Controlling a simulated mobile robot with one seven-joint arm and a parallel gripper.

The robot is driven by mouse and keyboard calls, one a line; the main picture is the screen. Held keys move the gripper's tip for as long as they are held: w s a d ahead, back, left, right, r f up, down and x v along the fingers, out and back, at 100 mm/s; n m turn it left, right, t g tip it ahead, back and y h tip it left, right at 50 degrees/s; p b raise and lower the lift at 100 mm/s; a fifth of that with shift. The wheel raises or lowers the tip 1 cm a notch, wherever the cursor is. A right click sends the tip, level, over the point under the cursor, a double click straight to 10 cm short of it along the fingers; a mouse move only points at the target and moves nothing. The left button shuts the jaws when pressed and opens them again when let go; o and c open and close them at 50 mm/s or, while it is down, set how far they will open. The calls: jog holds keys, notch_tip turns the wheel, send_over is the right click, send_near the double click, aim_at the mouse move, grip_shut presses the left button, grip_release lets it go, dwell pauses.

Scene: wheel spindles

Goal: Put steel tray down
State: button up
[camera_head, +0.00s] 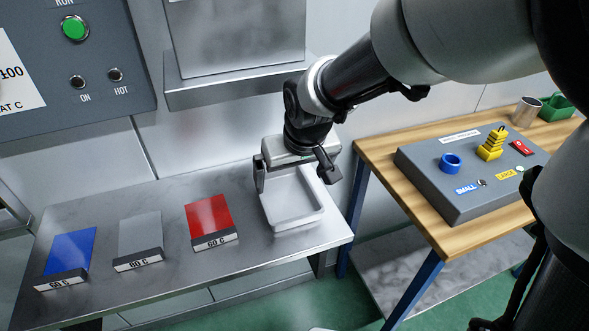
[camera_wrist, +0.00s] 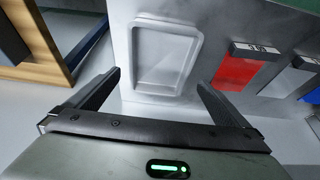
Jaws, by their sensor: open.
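The steel tray (camera_head: 297,220) is a shallow, pale, rectangular tray lying flat on the metal bench, right of the red plate. It also shows in the wrist view (camera_wrist: 190,88), empty and upright. My gripper (camera_head: 292,176) is above the far part of the tray in the head view, with its fingers spread. In the wrist view my gripper (camera_wrist: 158,85) has its two fingers wide apart, pointing toward the near end of the tray, with nothing between them. Whether a finger touches the tray I cannot tell. My gripper hides the tray's far edge in the head view.
On the metal bench (camera_head: 170,277) stand a red plate (camera_head: 208,213), a grey plate (camera_head: 140,235) and a blue plate (camera_head: 71,250), each with a label. A wooden table (camera_head: 385,160) at the right holds a grey block (camera_head: 440,185) with coloured parts. A gap separates bench and table.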

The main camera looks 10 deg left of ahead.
jog(key=s+d+r+m+t+h, duration=0.1)
jog(key=s+d+r+m, duration=0.15)
jog(key=d+r, duration=0.4)
jog(key=s+d+r+m, duration=0.1)
jog(key=s+d+r, duration=0.25)
jog(key=d, duration=0.55)
jog(key=s+d+r+m+h, duration=0.1)
jog(key=s+d+r+m, duration=0.1)
jog(key=s+d, duration=0.7)
jog(key=shift+d+m+t, duration=0.25)
jog(key=shift+m+t, duration=0.05)
jog(key=shift+m, duration=0.15)
jog(key=shift+r, duration=0.1)
